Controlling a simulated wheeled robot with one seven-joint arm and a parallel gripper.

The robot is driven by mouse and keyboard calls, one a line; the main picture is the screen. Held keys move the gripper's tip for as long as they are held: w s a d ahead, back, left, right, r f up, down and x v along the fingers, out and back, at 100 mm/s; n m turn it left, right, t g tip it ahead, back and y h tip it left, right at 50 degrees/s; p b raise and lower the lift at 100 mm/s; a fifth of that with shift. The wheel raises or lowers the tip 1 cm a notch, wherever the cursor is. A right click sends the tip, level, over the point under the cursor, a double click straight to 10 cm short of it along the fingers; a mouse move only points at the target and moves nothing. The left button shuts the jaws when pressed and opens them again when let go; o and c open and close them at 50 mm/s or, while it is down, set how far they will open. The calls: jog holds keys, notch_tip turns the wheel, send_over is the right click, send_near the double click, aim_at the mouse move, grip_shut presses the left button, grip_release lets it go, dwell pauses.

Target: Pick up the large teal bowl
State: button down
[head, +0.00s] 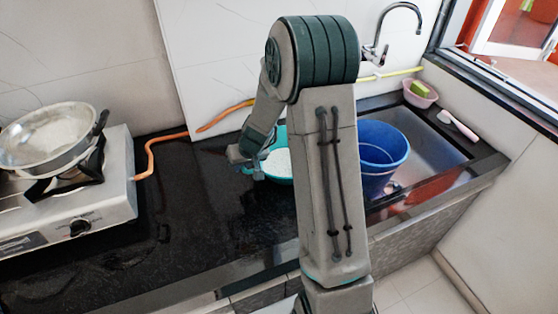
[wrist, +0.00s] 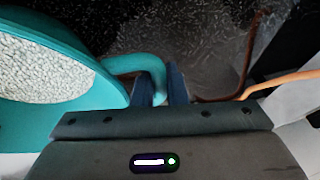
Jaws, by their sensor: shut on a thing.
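The large teal bowl (wrist: 88,110) fills the left of the wrist view, with a pale, grainy surface inside it. Its curved teal handle (wrist: 133,62) reaches into my gripper (wrist: 164,88), and the two fingers are shut on it. In the head view the bowl (head: 270,172) shows only in part, above the black counter, behind my arm. My gripper (head: 246,163) is at its left side there. My arm hides the bowl's right part, and I cannot tell whether the bowl touches the counter.
A gas stove (head: 75,205) with a metal pan (head: 45,140) stands at the left. An orange hose (head: 160,139) runs along the wall. A blue bucket (head: 380,160) stands in the sink at the right, below a tap (head: 378,50). The black counter (head: 190,215) is clear in front.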

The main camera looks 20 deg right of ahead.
jog(key=shift+r, duration=0.1)
jog(key=shift+r, duration=0.6)
notch_tip(320, 180, up, 3)
jog(key=shift+f, duration=0.15)
jog(key=d+r+b, duration=0.2)
jog(key=d+r, duration=0.5)
jog(key=d, duration=0.5)
jog(key=shift+w+a, duration=0.1)
jog(key=shift+a, duration=0.1)
